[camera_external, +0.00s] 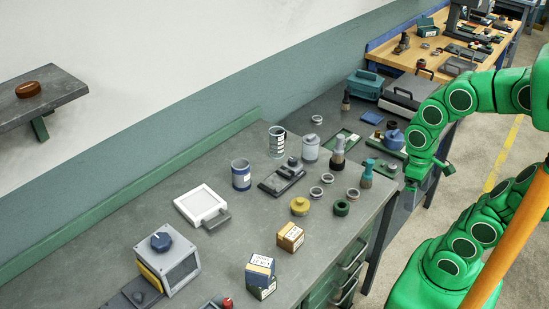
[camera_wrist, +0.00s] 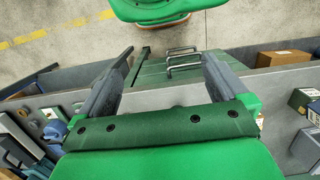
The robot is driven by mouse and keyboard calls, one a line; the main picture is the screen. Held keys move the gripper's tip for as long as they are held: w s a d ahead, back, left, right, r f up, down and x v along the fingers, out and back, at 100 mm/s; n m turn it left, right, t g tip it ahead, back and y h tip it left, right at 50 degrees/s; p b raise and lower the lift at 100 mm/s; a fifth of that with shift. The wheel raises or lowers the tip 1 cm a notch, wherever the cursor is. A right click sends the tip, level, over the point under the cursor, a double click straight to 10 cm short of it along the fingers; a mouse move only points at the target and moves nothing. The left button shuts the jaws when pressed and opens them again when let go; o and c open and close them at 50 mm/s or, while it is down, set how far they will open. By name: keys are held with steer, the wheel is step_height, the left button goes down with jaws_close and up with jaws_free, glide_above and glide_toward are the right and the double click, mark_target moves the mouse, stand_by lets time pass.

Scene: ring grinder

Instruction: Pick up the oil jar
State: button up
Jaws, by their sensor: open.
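Several jar-like vessels stand on the grey workbench (camera_external: 130,215); I cannot tell for sure which one is the oil jar.
The left of the bench is mostly bare.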

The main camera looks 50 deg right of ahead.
steer(key=shift+c, duration=1)
steer(key=n+t+y, duration=0.2)
steer(key=t, duration=1.3)
glide_toward(271, 131)
steer(key=d+x, duration=0.1)
steer(key=x, duration=0.3)
steer(key=shift+a+x, duration=0.2)
steer(key=shift+x, duration=1.15)
steer(key=shift+a+x, duration=0.2)
steer(key=shift+x, duration=1.2)
steer(key=shift+s+f, duration=0.1)
steer(key=shift+s, duration=0.05)
steer(key=c, duration=1.4)
